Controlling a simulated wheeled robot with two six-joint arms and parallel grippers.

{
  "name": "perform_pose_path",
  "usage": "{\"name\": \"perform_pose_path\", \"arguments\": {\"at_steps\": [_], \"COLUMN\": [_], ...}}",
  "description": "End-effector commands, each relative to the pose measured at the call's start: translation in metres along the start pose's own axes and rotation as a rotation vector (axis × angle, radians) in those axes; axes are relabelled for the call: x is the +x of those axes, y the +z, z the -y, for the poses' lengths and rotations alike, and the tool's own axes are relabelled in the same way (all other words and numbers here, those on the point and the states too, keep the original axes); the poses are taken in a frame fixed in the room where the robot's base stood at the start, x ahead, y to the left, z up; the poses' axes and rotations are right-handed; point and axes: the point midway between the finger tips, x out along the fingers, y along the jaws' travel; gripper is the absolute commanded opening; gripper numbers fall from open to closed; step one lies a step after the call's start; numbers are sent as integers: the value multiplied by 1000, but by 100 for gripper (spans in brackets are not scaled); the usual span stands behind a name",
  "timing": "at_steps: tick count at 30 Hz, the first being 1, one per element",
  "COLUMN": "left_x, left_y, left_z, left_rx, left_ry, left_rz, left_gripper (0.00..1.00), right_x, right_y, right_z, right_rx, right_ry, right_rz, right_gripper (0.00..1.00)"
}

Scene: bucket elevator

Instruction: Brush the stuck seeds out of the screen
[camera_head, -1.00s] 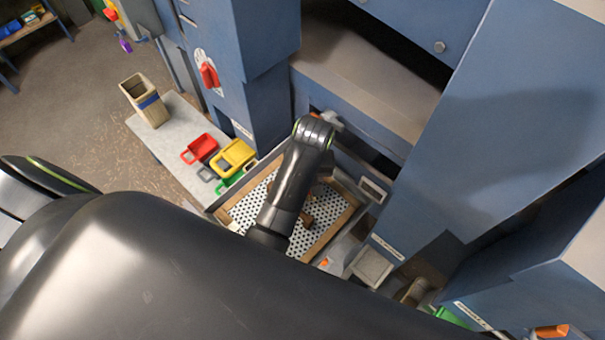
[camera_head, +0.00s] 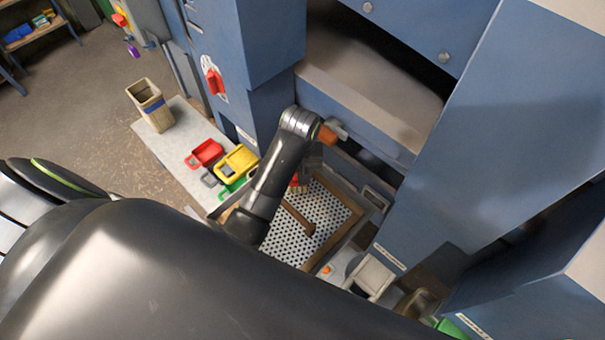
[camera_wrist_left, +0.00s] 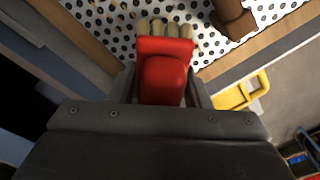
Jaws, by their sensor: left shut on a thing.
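The screen (camera_head: 316,207) is a white perforated sheet in a wooden frame (camera_head: 328,243); it also fills the top of the left wrist view (camera_wrist_left: 115,22). A few brownish specks lie at its upper left there, too small to identify surely. My left gripper (camera_wrist_left: 167,95) is shut on a red brush (camera_wrist_left: 165,75), whose pale bristles (camera_wrist_left: 165,28) point at the screen; I cannot tell whether they touch it. In the head view only a bit of red brush (camera_head: 295,181) shows beside my forearm, which hides part of the screen. My right gripper is out of view.
Red (camera_head: 205,154) and yellow (camera_head: 237,162) scoops and a tan bin (camera_head: 151,104) stand on the left bench. Blue machine walls (camera_head: 500,130) close off the right.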

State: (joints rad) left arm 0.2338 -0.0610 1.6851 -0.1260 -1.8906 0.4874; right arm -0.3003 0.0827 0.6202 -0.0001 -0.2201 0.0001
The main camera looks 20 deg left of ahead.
Motion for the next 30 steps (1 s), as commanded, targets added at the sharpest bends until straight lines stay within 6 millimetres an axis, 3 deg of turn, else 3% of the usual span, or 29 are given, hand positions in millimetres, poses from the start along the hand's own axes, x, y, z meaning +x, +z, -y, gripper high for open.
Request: {"name": "perform_pose_path", "arguments": {"at_steps": [20, 30], "left_x": [1, 2], "left_y": [-33, -39], "left_z": [34, 41], "left_rx": [-4, -3], "left_ry": [-9, -8], "left_rz": [-7, 2], "left_gripper": [7, 7], "right_x": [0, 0], "right_y": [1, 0], "right_z": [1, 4], "right_rx": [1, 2], "right_ry": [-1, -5], "right_rz": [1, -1], "right_gripper": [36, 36]}}
